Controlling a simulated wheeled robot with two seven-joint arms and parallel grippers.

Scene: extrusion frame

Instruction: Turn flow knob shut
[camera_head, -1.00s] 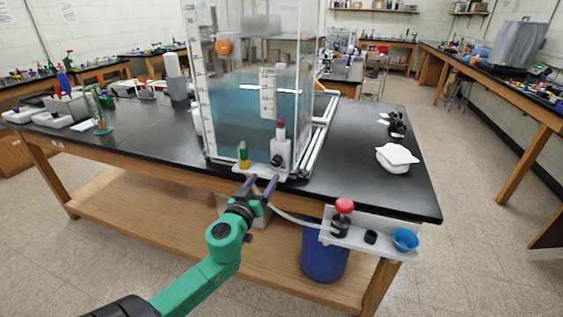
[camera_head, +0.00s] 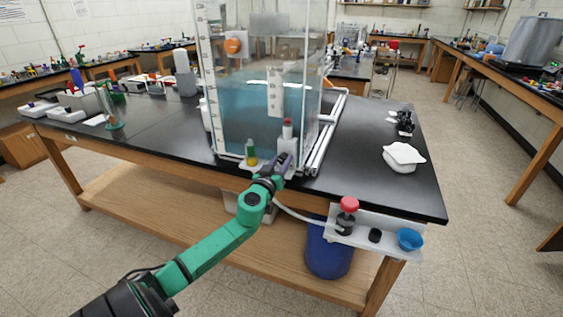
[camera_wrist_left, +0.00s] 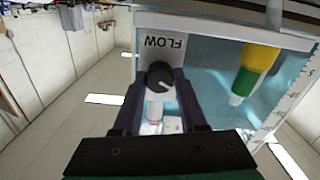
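The flow knob (camera_wrist_left: 161,80) is a round black knob with a pale pointer line, on a white plate marked FLOW (camera_wrist_left: 164,44), which reads upside down in the left wrist view. In the head view the plate stands at the front of the water tank (camera_head: 250,120), and my gripper hides the knob. My left gripper (camera_head: 281,160) is at the knob. In the left wrist view its two dark fingers (camera_wrist_left: 160,84) straddle the knob, one on each side. They look open, and I cannot tell whether they touch it. My right gripper is not in view.
A green and yellow fitting (camera_head: 251,152) is left of the plate. A white shelf (camera_head: 360,234) with a red knob (camera_head: 349,204) and blue cup (camera_head: 410,239) juts from the table's front right. A white dish (camera_head: 402,160) lies at right.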

